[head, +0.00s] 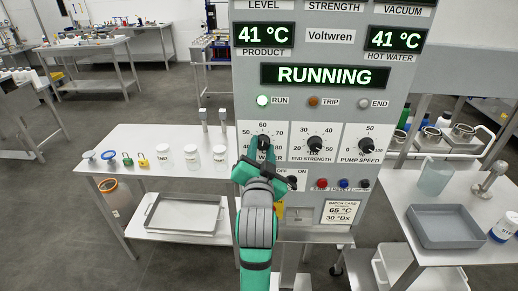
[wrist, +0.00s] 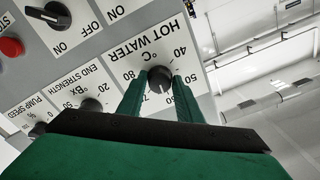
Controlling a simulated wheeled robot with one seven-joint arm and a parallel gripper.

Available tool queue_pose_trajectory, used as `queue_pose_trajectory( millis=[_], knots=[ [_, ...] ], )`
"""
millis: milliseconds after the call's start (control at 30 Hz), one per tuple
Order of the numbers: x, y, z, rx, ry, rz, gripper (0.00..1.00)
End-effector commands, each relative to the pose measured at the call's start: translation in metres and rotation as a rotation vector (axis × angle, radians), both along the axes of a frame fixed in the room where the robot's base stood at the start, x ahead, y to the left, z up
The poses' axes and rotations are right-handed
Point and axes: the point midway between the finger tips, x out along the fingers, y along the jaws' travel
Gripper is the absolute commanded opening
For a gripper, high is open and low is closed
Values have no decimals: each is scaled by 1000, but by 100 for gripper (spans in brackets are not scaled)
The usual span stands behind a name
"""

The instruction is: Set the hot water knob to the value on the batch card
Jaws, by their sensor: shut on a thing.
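The hot water knob (head: 263,141) is a dark round knob on the left dial of the control panel, with a scale marked about 40 to 80 °C. My green gripper (head: 261,149) reaches up to it from below and hides the lower part of the dial. In the wrist view the knob (wrist: 160,79) sits between the two green fingers, which are shut on it. I cannot read its pointer for certain. The batch card (head: 341,213) at the panel's lower right reads 65 °C and 30 °Bx. The hot water display (head: 395,39) shows 41 °C.
The end strength knob (head: 314,143) and pump speed knob (head: 368,145) are to the right. A switch (head: 292,182) and a red button (head: 321,184) lie below. The display reads RUNNING (head: 325,76). Side tables with jars and a grey tray (head: 449,228) flank the panel.

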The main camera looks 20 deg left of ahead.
Motion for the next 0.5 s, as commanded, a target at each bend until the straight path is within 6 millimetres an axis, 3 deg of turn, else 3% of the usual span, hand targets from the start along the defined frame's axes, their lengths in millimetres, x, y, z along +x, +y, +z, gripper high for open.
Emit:
queue_pose_trajectory(
  millis=[500],
  knots=[
    [-1,5,-1,357,106,5,10]
  ],
)
